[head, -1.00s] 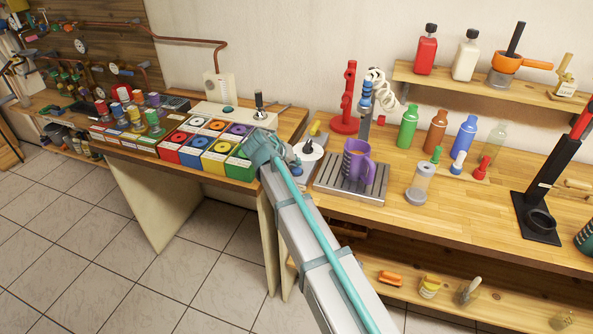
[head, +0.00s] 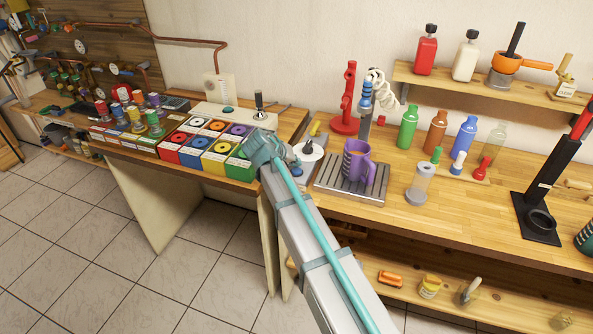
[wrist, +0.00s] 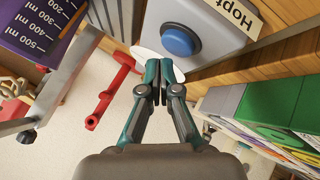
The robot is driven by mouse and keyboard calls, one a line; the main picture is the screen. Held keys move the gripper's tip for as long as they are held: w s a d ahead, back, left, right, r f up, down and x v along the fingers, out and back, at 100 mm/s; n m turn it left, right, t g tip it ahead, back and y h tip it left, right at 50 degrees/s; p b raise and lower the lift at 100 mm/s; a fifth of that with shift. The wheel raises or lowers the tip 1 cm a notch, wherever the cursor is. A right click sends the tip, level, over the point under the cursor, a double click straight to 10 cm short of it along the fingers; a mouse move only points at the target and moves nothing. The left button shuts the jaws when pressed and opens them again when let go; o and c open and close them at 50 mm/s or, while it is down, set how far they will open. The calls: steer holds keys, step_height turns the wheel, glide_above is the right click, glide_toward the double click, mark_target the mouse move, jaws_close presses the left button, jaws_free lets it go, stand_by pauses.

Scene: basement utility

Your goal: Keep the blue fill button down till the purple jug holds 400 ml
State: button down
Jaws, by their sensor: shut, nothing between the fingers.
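The purple jug (head: 358,161) stands on the grey slatted tray (head: 330,180), beneath a blue-grey upright spout (head: 365,100). In the wrist view the jug (wrist: 45,25) shows a white ml scale at upper left; I cannot make out a liquid level. The round blue button (wrist: 180,40) sits on a light grey housing (wrist: 218,22) with a partly cut-off label. My gripper (wrist: 162,70) is shut and empty. Its tips lie just below the button in the wrist view, and the button's face is uncovered there. I cannot tell whether they touch the housing.
A red stand (head: 347,100) rises behind the tray. Coloured bins (head: 205,150) lie left of my arm. A black press (head: 540,190) is at far right.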

mark_target(295, 170)
steer(key=shift+f, duration=0.15)
steer(key=shift+f+b, duration=0.3)
steer(key=shift+b, duration=0.05)
steer(key=shift+f+b, duration=0.35)
steer(key=shift+f, duration=0.1)
stand_by(0.6)
steer(key=shift+r, duration=0.15)
stand_by(1.8)
steer(key=shift+r+p, duration=0.35)
steer(key=shift+r, duration=0.4)
steer(key=shift+r, duration=0.1)
steer(key=shift+r+p, duration=1.1)
steer(key=shift+r, duration=1.35)
steer(key=shift+f, duration=0.1)
